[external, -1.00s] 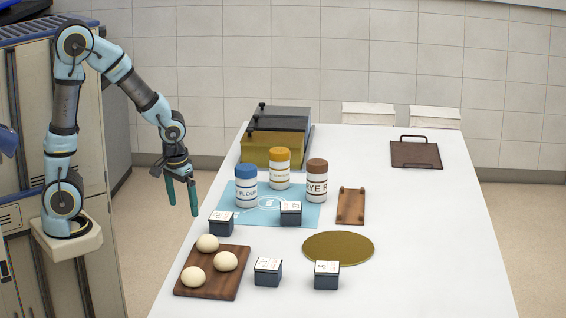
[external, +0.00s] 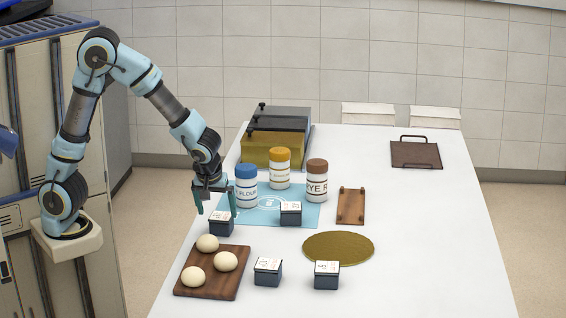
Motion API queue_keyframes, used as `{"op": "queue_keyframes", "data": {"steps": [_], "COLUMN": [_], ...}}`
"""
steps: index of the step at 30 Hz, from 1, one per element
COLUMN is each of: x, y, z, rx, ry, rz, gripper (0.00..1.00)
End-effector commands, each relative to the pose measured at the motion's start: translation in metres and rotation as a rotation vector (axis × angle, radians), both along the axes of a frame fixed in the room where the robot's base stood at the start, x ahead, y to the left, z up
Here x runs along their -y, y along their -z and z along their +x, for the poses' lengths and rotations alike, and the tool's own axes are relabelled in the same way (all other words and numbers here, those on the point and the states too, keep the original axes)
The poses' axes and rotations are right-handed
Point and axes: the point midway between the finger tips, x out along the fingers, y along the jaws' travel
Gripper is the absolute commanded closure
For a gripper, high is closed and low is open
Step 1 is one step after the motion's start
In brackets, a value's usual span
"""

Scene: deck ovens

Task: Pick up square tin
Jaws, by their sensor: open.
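Several small dark blue square tins with white labelled lids stand on the table. One tin (external: 221,224) is at the left, by the corner of the blue mat. Another tin (external: 290,214) is on the mat, and two more, a front tin (external: 268,272) and a front right tin (external: 326,275), stand nearer the front. My gripper (external: 216,207) is open and empty, pointing down just above the left tin. Its fingers appear on either side of that tin's top in the picture; I cannot tell the exact height gap.
A blue jar (external: 246,187), an orange-lidded jar (external: 280,168) and a brown-lidded jar (external: 317,181) stand close by on the blue mat (external: 262,219). A wooden board (external: 212,286) with dough balls lies in front.

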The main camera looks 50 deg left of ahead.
Motion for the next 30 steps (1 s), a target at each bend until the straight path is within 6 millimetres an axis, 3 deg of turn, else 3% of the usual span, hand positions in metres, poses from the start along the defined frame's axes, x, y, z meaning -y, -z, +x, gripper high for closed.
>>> {"op": "queue_keyframes", "data": {"steps": [15,23,30], "x": [-0.013,-0.013,-0.013], "y": [0.045,0.049,0.049], "z": [0.021,0.022,0.022], "rx": [-0.001,0.000,0.000], "ry": [0.000,0.000,0.000], "rz": [0.002,-0.001,-0.001], "gripper": [0.00,0.00,0.24]}}
